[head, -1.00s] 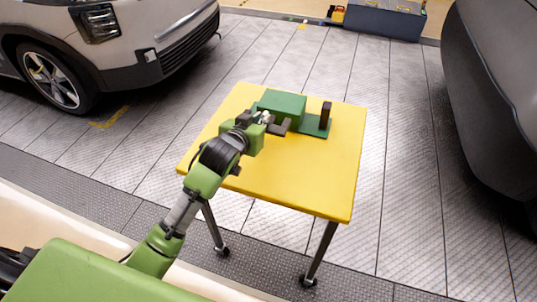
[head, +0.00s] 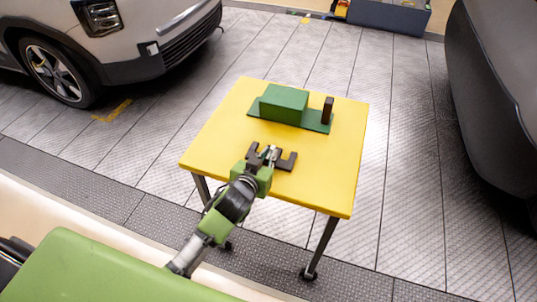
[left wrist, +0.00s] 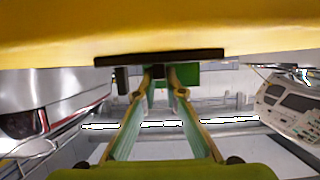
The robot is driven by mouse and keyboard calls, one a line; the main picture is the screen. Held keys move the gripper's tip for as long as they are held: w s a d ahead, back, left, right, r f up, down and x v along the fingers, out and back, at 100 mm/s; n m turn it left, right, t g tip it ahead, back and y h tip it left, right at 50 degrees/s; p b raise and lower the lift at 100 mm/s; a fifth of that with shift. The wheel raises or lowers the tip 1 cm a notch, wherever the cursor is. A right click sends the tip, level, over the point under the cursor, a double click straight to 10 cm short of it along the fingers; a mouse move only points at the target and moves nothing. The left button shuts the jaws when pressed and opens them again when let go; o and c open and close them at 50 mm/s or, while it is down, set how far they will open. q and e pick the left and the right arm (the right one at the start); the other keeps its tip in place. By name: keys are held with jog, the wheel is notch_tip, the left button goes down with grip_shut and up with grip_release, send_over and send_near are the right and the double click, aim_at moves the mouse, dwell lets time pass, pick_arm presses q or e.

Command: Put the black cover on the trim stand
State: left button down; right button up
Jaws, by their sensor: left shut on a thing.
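The black cover (head: 288,162) is a dark brown-black piece with short prongs. My left gripper (head: 268,152) is shut on it and holds it over the near part of the yellow table; I cannot tell its exact height. In the left wrist view, the cover (left wrist: 120,59) shows as a long dark bar across the fingertips of my left gripper (left wrist: 159,74). The trim stand, as I take it, is the green block (head: 284,104) on a flat green base, with a dark upright (head: 327,110) at its right end. It is farther back, apart from the cover. My right gripper is not in view.
The yellow table (head: 330,180) is otherwise bare, with free room around the stand. A light car (head: 130,40) stands at the upper left and a dark car (head: 500,100) at the right. A dark box (head: 390,15) is at the back.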

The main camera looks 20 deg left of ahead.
pick_arm(q)
jog(key=c, duration=2.1)
grip_release()
jog(key=v, duration=1.2)
jog(key=shift+a, duration=0.1)
